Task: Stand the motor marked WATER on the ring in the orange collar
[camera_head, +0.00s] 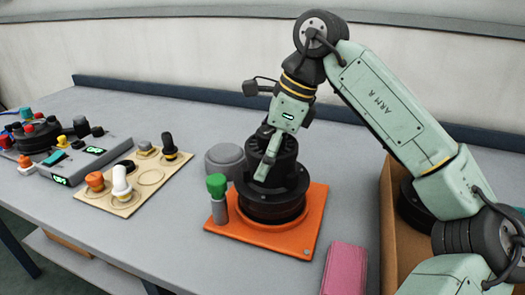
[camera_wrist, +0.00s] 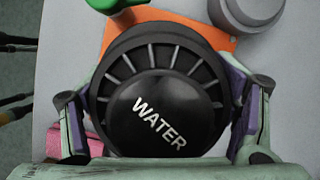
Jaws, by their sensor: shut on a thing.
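The motor marked WATER is black and finned, and its white lettering faces the camera in the wrist view (camera_wrist: 160,112). In the head view the motor (camera_head: 288,150) stands about upright over the orange collar (camera_head: 305,225), a square plate with a raised rim. My gripper (camera_head: 268,155) is shut on the motor from above, with purple-padded fingers on both sides of it in the wrist view (camera_wrist: 163,95). The ring is hidden under the motor. I cannot tell whether the motor rests on it or hangs just above.
A green-topped grey post (camera_head: 218,205) stands at the collar's left corner. A grey round lid-like piece (camera_head: 225,158) sits behind it. A pink block (camera_head: 344,268) and a brown box (camera_head: 394,195) lie to the right. A wooden board (camera_head: 150,178) with knobs is left.

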